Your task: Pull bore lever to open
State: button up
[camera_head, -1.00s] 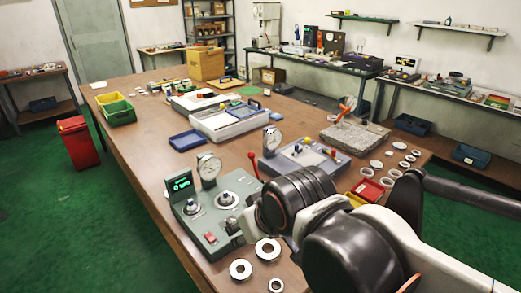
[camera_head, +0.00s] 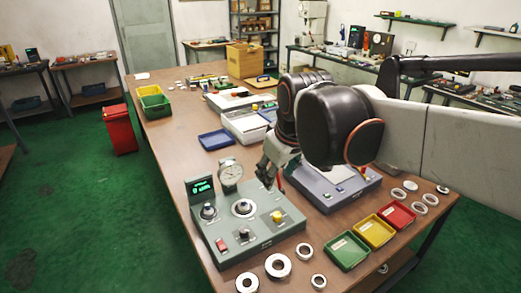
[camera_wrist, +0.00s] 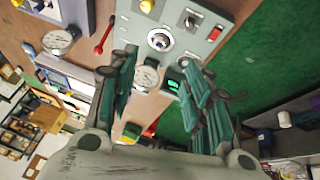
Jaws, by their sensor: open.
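The bore gauge station, a grey-green box (camera_head: 215,236) with knobs, a lit green display and a dial gauge (camera_head: 230,176), stands at the bench's near left edge. A red lever (camera_head: 281,184) shows at its far right side, partly hidden by my gripper. In the wrist view the red lever (camera_wrist: 103,36) lies left of the station panel (camera_wrist: 212,14), beyond and outside my left finger. My gripper (camera_head: 268,174) hangs over the station's back edge beside the lever. In the wrist view its fingers (camera_wrist: 160,82) are spread, with the dial gauge seen between them and nothing held.
A blue-grey instrument (camera_head: 335,195) stands right of the station, under my arm. Green (camera_head: 346,251), yellow (camera_head: 376,231) and red trays (camera_head: 398,214) line the right edge. Several metal rings (camera_head: 278,266) lie in front.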

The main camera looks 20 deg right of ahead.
jog(key=w+d+r+n+g+p, duration=0.1)
jog(key=w+d+r+n+p, duration=0.15)
jog(key=w, duration=0.65)
jog(key=n+g+p, duration=0.3)
jog(key=n+g, duration=0.2)
jog(key=n, duration=0.4)
send_over(278, 179)
jog(key=w, duration=0.3)
notch_tip(278, 179, down, 24)
jog(key=shift+w+a+f, duration=0.1)
jog(key=shift+a+f, duration=0.05)
grip_shut()
